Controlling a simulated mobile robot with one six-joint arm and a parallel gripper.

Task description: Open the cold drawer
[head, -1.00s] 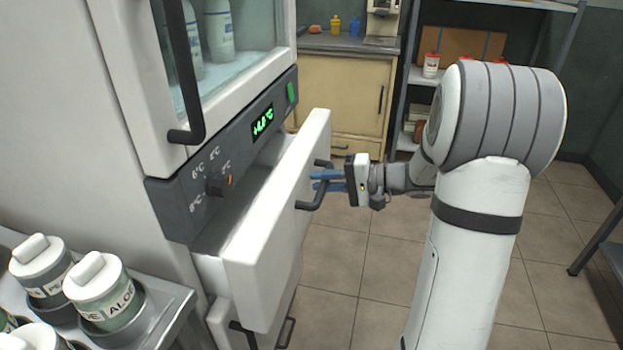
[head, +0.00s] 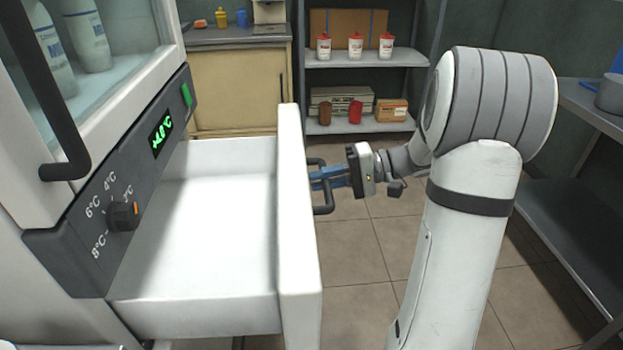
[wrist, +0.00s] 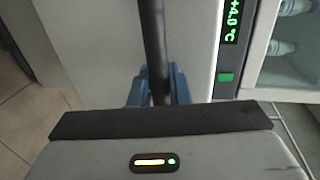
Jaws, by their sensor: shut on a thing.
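The cold drawer (head: 200,240) is a white drawer below the control panel of the white refrigerator, pulled well out. Its empty white inside shows in the head view. Its front panel (head: 298,220) stands away from the cabinet and carries a dark bar handle (head: 325,195) on its outer face. My gripper (head: 325,178) reaches the handle from the right, with its blue fingers shut around the bar. In the wrist view the dark handle bar (wrist: 153,50) runs between the blue fingers (wrist: 158,88), in front of the white drawer front (wrist: 95,45).
The refrigerator's panel has a green display (head: 160,135) and a knob (head: 124,215). Its glass door above, with a dark handle (head: 65,170), is shut. A cream cupboard (head: 240,90) and a shelf rack (head: 365,60) stand behind. A metal table (head: 590,110) is at right. Tiled floor is clear between.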

